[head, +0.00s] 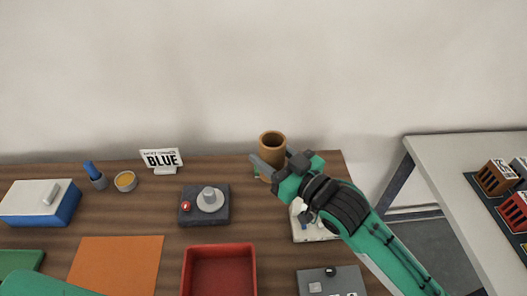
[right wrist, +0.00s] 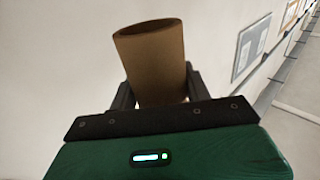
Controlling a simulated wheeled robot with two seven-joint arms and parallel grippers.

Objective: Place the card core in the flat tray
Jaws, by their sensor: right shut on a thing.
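The card core (head: 272,140) is a brown, hollow cardboard tube. My right gripper (head: 277,165) is shut on it near the back right of the wooden table and holds it roughly upright. In the right wrist view the core (right wrist: 152,62) stands between the two dark fingers, tilted slightly, with its open end up. Its lower end is hidden behind the gripper. A red tray (head: 220,249) with raised walls lies at the front middle and looks empty. My left gripper is not in view.
A dark device with a grey knob (head: 208,200) stands left of the core. An orange sheet (head: 115,262) lies left of the tray. A grey device (head: 332,283) is at front right.

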